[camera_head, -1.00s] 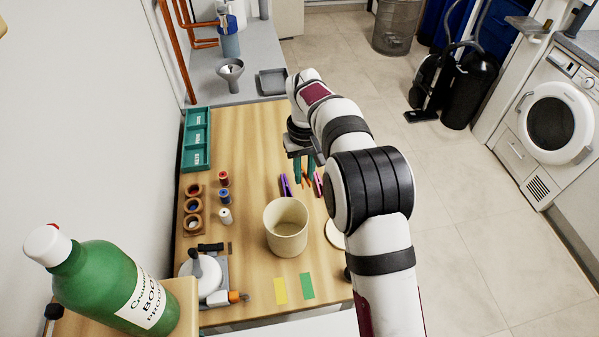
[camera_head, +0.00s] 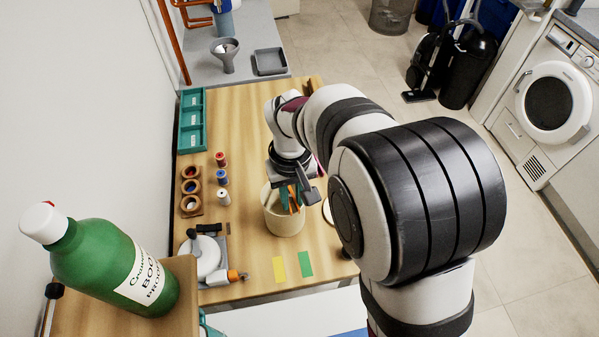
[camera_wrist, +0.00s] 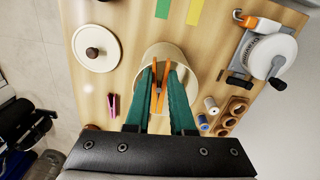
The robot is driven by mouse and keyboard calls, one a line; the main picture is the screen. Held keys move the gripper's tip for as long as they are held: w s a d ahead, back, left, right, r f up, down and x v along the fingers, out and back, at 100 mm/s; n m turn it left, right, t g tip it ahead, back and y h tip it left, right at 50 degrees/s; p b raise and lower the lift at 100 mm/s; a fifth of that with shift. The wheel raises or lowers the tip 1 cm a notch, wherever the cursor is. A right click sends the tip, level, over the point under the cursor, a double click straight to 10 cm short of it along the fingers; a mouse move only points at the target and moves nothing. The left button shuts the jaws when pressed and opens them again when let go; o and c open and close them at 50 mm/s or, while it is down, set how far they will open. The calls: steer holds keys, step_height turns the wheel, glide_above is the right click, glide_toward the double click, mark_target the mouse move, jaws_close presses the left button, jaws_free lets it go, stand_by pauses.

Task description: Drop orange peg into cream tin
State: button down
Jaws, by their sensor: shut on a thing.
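The cream tin (camera_head: 284,222) stands open and upright on the wooden table. In the wrist view the tin (camera_wrist: 165,50) lies behind my fingertips. My gripper (camera_head: 291,198) is over the tin, with its teal fingers pointing down at the opening. The fingers are shut on the orange peg (camera_wrist: 159,88), which sits between their tips in the wrist view. In the head view the orange peg (camera_head: 294,204) shows at the tin's mouth. How far its lower end reaches inside is hard to tell.
A round cream lid with a dark knob (camera_wrist: 92,48) and a pink peg (camera_wrist: 113,105) lie beside the tin. Thread spools (camera_head: 222,178) stand left of it. A yellow strip (camera_head: 279,270) and a green strip (camera_head: 305,264) lie in front. A teal tray (camera_head: 192,120) is at the back left.

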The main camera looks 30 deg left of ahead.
mark_target(292, 202)
steer(key=c, duration=0.7)
jaws_free()
steer(key=shift+f, duration=0.1)
step_height(292, 202, up, 16)
steer(key=shift+f, duration=0.1)
steer(key=d+m, duration=0.5)
steer(key=d, duration=0.7)
steer(key=s+d+f+m, duration=0.2)
steer(key=s+d+m, duration=0.1)
steer(key=s+d, duration=0.1)
steer(key=s+d+f+m+y, duration=0.1)
steer(key=s+d+f+m, duration=0.1)
steer(key=s+d+m, duration=0.2)
steer(key=s+d+f+m, duration=0.2)
steer(key=s+d, duration=0.3)
steer(key=d, duration=0.3)
steer(key=shift+m+y, duration=0.4)
steer(key=shift+m, duration=0.5)
